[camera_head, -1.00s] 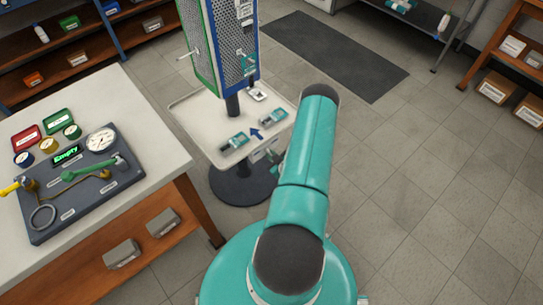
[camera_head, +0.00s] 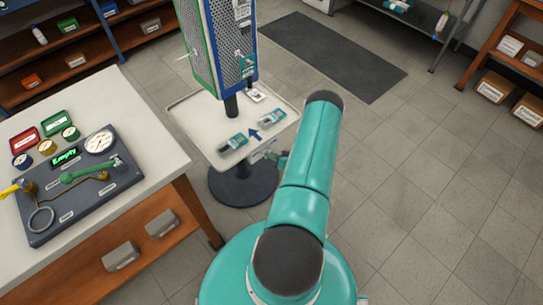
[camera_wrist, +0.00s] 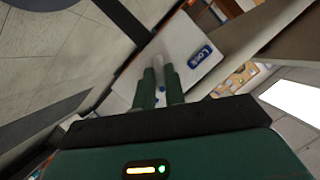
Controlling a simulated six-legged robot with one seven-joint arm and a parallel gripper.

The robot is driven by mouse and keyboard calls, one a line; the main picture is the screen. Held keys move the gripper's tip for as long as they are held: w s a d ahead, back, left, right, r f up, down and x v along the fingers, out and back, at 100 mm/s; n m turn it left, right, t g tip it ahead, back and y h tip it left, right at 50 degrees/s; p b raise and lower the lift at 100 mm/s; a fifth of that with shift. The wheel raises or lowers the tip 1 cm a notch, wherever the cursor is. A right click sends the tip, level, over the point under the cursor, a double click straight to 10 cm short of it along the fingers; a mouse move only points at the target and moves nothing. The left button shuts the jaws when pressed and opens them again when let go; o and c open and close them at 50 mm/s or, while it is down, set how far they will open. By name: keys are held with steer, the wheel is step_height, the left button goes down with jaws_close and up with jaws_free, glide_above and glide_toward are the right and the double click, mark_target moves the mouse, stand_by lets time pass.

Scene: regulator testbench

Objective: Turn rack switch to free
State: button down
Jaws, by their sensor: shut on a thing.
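The rack (camera_head: 208,55) is a perforated tower with green and blue edges, standing on a pole above a white tray (camera_head: 207,148). A small pale label plate (camera_head: 263,151) shows at the tray's front edge, and my gripper (camera_head: 279,160) is right beside it. In the wrist view a blue "Lock" label (camera_wrist: 201,56) is on a white panel just right of my fingertips (camera_wrist: 160,72). My two green fingers are close together and shut on a small part at this panel, apparently the switch handle. Its shape and setting are mostly hidden by the fingers.
Two teal-and-grey devices (camera_head: 233,142) and a blue arrow (camera_head: 255,134) are on the tray. A workbench (camera_head: 150,120) with a gauge board (camera_head: 80,205) stands left. A dark mat (camera_head: 335,55) lies behind.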

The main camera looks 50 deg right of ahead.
steer(key=shift+s+m+t+y, duration=0.1)
steer(key=shift+m+t+y, duration=0.2)
steer(key=shift+m+y, duration=0.35)
steer(key=shift+m, duration=0.25)
steer(key=c, duration=1.5)
jaws_free()
steer(key=shift+o, duration=0.2)
steer(key=v, duration=1.3)
steer(key=shift+s, duration=0.35)
steer(key=shift+s, duration=0.1)
